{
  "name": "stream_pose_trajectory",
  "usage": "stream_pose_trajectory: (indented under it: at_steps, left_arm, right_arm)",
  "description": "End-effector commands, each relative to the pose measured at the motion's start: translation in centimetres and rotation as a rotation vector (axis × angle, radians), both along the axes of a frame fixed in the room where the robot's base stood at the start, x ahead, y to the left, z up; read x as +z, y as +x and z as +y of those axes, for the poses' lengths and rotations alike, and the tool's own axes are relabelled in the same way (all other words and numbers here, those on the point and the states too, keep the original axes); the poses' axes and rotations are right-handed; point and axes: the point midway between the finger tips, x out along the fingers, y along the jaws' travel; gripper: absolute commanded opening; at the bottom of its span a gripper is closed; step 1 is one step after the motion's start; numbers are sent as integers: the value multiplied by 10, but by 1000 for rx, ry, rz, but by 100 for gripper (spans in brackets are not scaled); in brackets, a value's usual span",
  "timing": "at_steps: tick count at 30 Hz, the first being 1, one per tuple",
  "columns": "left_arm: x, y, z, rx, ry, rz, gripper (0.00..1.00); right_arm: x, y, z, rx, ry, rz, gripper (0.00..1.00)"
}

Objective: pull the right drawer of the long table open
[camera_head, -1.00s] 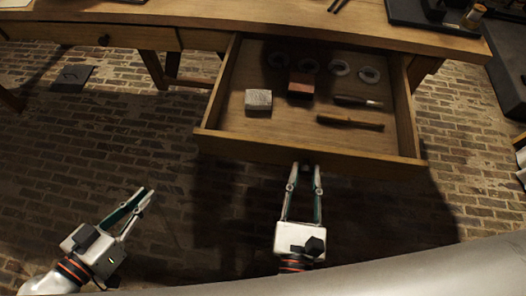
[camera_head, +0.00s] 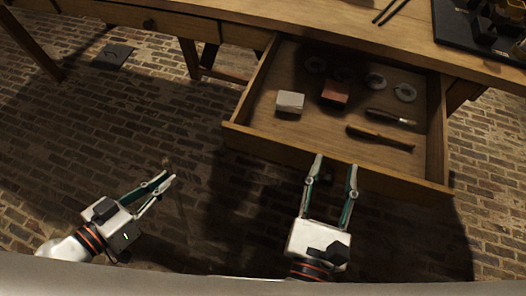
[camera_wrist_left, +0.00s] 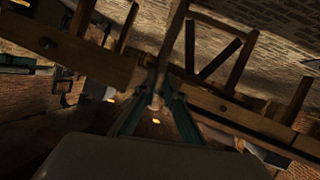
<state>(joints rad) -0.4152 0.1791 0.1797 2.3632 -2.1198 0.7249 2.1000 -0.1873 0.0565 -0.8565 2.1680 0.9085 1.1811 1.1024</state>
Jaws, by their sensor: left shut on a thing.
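The right drawer (camera_head: 245,139) of the long table (camera_head: 300,22) stands pulled far out. Its inside shows from above. My right gripper (camera_head: 336,162) is open at the drawer's front board, one finger each side of a stretch of it. I cannot make out the knob there. My left gripper (camera_head: 170,175) is low over the floor, left of the drawer and apart from it. Its fingers are close together on something too small and dark to name. Its fingers (camera_wrist_left: 157,92) also show in the left wrist view, under the table's woodwork.
In the drawer lie a pale block (camera_head: 290,102), a reddish block (camera_head: 335,93), several round discs (camera_head: 376,81), a brush-like tool (camera_head: 390,117) and a wooden-handled tool (camera_head: 380,138). A closed left drawer has a knob (camera_head: 149,23). Brick floor (camera_head: 90,130) is open at left.

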Motion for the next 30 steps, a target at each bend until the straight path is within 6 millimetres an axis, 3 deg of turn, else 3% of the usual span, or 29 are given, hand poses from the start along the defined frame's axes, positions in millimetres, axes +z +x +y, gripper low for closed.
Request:
stream_pose_trajectory:
  at_steps: [3, 9, 30]
  left_arm:
    - [0, 0, 0, 0, 0, 0, 0]
    - [0, 0, 0, 0, 0, 0, 0]
    - [0, 0, 0, 0, 0, 0, 0]
  right_arm:
    - [17, 0, 0, -1, 3, 1, 39]
    - [31, 0, 0, 0, 0, 1, 39]
    - [32, 0, 0, 0, 0, 1, 39]
